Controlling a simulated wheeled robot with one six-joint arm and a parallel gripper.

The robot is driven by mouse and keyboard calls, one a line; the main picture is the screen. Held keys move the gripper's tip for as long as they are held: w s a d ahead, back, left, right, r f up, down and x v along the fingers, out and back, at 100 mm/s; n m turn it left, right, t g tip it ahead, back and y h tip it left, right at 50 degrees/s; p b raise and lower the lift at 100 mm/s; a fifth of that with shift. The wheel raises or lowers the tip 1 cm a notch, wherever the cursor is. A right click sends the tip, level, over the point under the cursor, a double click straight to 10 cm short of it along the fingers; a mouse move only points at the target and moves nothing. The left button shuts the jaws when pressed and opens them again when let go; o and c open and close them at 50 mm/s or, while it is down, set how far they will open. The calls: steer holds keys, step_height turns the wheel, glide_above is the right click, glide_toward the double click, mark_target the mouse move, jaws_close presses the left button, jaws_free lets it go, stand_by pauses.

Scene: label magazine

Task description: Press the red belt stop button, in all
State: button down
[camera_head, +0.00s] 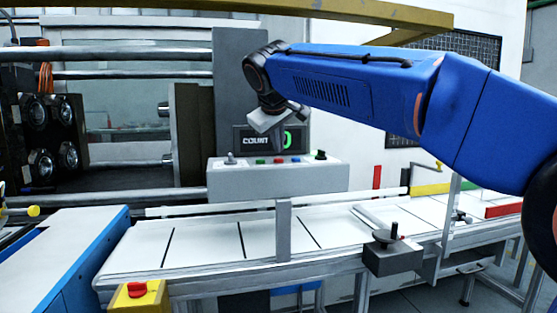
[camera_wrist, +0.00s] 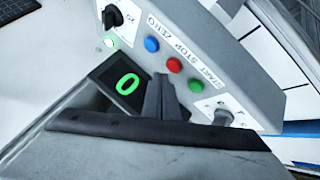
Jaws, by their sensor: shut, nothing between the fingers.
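A red button (camera_wrist: 174,65) sits between a blue button and a green button on a grey control panel (camera_wrist: 240,70) lettered START STOP ZERO. In the head view the same red button (camera_head: 279,161) is on the panel top. A second red button (camera_head: 136,289) sits on a yellow box (camera_head: 150,301) at the conveyor's front left. My gripper (camera_wrist: 162,84) is shut and empty, its tips close to the panel's red and green buttons in the wrist view. In the head view my gripper (camera_head: 278,134) is above the panel, in front of the counter display. Contact with a button cannot be made out.
The counter display (camera_wrist: 127,84) reads 0. A black knob (camera_wrist: 113,18) and a metal toggle (camera_wrist: 222,114) flank the buttons. The conveyor (camera_head: 200,243) runs in front of the panel, with a grey post (camera_head: 284,230) and a black-handled block (camera_head: 392,258) along its near edge.

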mark_target(278, 163)
steer(key=shift+f, duration=0.15)
steer(key=shift+f, duration=0.3)
steer(key=shift+f, duration=0.5)
stand_by(1.0)
steer(key=shift+r, duration=0.95)
steer(key=shift+r, duration=2.5)
